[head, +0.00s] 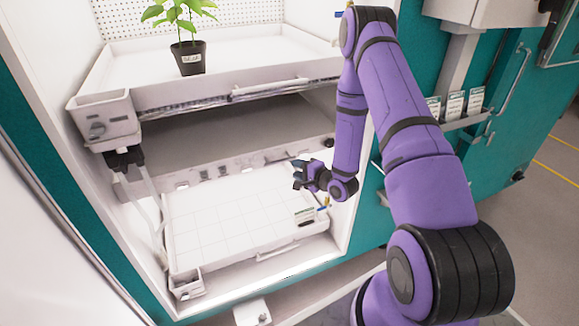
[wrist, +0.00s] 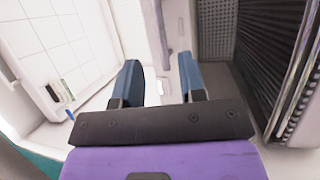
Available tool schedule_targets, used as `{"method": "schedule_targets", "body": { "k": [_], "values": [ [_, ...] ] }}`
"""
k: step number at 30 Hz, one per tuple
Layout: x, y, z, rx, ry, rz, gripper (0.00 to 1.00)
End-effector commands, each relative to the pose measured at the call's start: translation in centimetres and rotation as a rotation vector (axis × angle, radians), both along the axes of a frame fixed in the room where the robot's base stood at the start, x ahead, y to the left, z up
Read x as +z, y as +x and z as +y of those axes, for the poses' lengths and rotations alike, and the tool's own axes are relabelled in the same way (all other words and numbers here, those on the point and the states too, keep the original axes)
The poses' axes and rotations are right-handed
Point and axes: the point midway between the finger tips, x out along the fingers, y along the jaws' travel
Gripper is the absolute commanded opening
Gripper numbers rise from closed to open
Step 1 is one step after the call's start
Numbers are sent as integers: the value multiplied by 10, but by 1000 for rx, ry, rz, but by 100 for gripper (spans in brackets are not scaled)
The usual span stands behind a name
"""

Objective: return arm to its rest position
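My purple arm (head: 415,140) reaches from the lower right up and back down into the growth chamber. My gripper (head: 298,174) is in front of the gap between the upper and lower shelves, above the lower tray's right side. In the wrist view, its two blue fingers (wrist: 161,82) stand apart with nothing between them.
A potted plant (head: 191,55) stands on the upper shelf tray (head: 235,92). The chamber's right wall is close to my arm. Labelled cards (head: 454,106) sit on a side ledge.

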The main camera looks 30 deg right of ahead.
Motion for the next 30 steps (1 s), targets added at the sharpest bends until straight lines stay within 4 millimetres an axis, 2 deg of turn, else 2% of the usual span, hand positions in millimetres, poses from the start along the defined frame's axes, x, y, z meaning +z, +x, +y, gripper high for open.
{"method": "schedule_targets", "body": {
  "k": [6,23,26,30],
  "values": [
    [2,-11,-3,-1,0,0,38],
    [5,-10,-3,1,-10,0,38],
    [15,-4,-3,8,-61,6,38],
    [44,9,-4,25,-211,29,38]
  ]
}}
